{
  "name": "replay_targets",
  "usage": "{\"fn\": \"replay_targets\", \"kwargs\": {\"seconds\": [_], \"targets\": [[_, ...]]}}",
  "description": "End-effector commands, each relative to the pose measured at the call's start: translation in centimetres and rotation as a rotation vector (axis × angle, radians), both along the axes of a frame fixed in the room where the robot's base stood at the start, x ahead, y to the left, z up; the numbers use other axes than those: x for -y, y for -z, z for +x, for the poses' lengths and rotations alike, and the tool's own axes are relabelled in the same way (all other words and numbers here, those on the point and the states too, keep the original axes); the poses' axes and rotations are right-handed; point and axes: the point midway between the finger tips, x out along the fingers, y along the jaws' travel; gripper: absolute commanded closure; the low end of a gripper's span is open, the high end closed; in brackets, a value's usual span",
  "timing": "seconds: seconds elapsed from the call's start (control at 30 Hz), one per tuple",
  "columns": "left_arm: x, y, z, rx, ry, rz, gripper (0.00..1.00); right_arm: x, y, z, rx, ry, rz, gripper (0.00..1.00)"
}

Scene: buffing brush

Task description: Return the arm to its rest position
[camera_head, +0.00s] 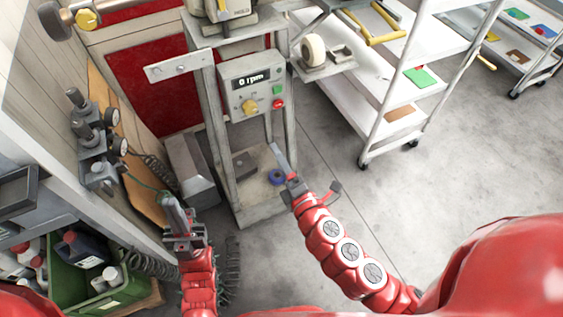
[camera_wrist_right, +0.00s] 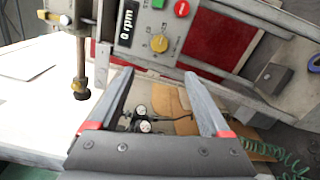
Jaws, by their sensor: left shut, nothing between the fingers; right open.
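My left gripper (camera_head: 172,205) is at the lower left of the head view, shut and empty, pointing up the picture beside the bench. My right gripper (camera_head: 281,160) is in front of the machine stand's lower part, with its red arm reaching in from the lower right. In the right wrist view, the right gripper (camera_wrist_right: 160,82) has its two grey fingers apart and nothing between them. Beyond the fingers is the machine's control box (camera_wrist_right: 160,22), reading 0 rpm; the same control box (camera_head: 252,97) shows in the head view.
A cream wheel (camera_head: 313,50) sits on a small side shelf. A white shelf cart (camera_head: 345,75) stands right. A green crate (camera_head: 66,278) is lower left. Grey floor right is clear.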

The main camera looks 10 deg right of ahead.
Motion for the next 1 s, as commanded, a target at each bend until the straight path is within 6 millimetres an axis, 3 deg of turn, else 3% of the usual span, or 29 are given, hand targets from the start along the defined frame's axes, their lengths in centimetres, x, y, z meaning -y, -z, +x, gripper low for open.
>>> {"fn": "replay_targets", "kwargs": {"seconds": [0.73, 0.87, 1.0], "targets": [[0.0, 0.0, 0.0, 0.0, 0.0, 0.0, 1.0, 0.1, 0.1, -0.6, -0.005, -0.01, 0.017, 0.19], [0.0, 0.0, 0.0, 0.0, 0.0, 0.0, 1.0, -0.7, 0.6, -0.6, -0.028, -0.089, 0.136, 0.19], [0.0, -0.1, 0.0, 0.0, 0.0, 0.0, 1.0, -2.2, 0.0, -1.2, -0.051, -0.256, 0.417, 0.19]]}}
